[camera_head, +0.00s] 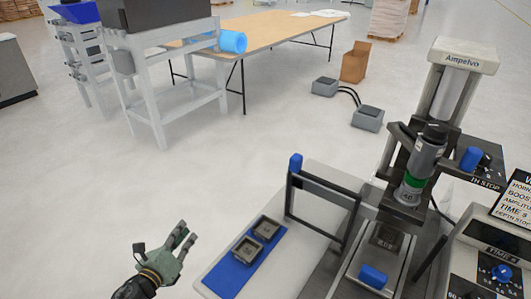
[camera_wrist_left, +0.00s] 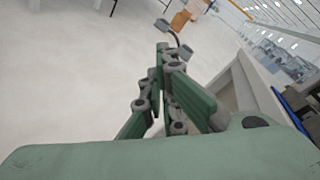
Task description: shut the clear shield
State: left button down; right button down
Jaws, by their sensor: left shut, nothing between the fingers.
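The clear shield (camera_head: 322,190) is a dark-framed, see-through panel on the left side of the press (camera_head: 415,180). Its frame stands up from the bench, with a blue knob (camera_head: 296,163) at its upper left corner. My left gripper (camera_head: 186,236) is shut and empty, left of the bench and apart from the shield. Its green and grey fingers (camera_wrist_left: 165,60) fill the middle of the left wrist view, where the shield cannot be made out. My right gripper is not in view.
A blue mat (camera_head: 222,279) with two small grey square parts (camera_head: 265,228) lies on the bench between my left gripper and the shield. A blue block (camera_head: 373,277) sits in front under the press. A control box (camera_head: 495,255) stands at the right. Floor left of the bench is clear.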

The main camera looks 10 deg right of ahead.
pick_arm(q)
jog(key=s+d+r+m+g+h, duration=0.25)
jog(key=d+r+m, duration=0.25)
jog(key=r+m, duration=0.55)
jog(key=s+d+r+m+g+h, duration=0.1)
jog(key=d+r+m+h, duration=0.25)
jog(key=r+m, duration=0.65)
jog(key=s+d+r+m+g+h, duration=0.2)
jog(key=d+r+m, duration=0.4)
jog(key=r+m, duration=0.45)
jog(key=w+d+f+m+p, duration=0.1)
jog(key=w+d+p, duration=0.1)
jog(key=d+p, duration=0.4)
jog(key=d, duration=0.5)
jog(key=shift+w+f, duration=0.25)
jog(key=shift+t, duration=0.25)
